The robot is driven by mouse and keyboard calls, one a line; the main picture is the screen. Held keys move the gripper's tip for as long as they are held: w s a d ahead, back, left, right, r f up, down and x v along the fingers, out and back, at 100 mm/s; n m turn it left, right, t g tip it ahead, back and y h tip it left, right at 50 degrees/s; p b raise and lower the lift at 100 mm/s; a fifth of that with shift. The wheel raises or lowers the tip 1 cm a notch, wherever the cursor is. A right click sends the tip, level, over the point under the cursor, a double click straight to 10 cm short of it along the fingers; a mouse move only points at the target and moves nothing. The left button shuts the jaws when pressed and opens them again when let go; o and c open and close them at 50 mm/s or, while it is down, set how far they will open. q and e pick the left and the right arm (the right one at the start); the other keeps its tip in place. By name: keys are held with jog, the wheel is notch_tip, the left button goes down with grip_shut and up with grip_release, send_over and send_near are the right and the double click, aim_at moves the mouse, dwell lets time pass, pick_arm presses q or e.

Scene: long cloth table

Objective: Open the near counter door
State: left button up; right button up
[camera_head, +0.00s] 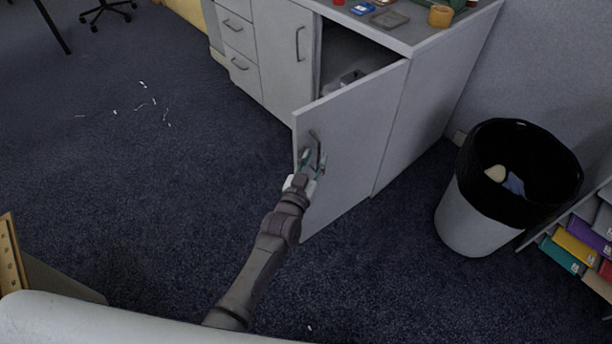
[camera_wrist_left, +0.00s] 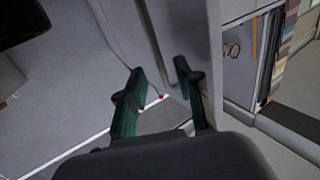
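The near counter door (camera_head: 350,145) is a light grey panel, standing swung out from the grey counter (camera_head: 430,110). Its free edge is at the left, and the dark cabinet inside shows above its top edge. A curved metal handle (camera_head: 317,140) is near the free edge. My left gripper (camera_head: 312,163) is at the handle, with green fingers on either side of its lower part. In the left wrist view the two fingers (camera_wrist_left: 160,92) are apart; whether they touch the handle cannot be told. My right gripper is not in view.
A white bin with a black liner (camera_head: 518,170) stands right of the counter, beside a low shelf of colored binders (camera_head: 580,240). Small items lie on the countertop. Closed drawers (camera_head: 238,35) and another door (camera_head: 283,50) are to the left. The carpet (camera_head: 150,190) left of the door is mostly clear.

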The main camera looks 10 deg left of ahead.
pick_arm(q)
jog(key=v, duration=0.8)
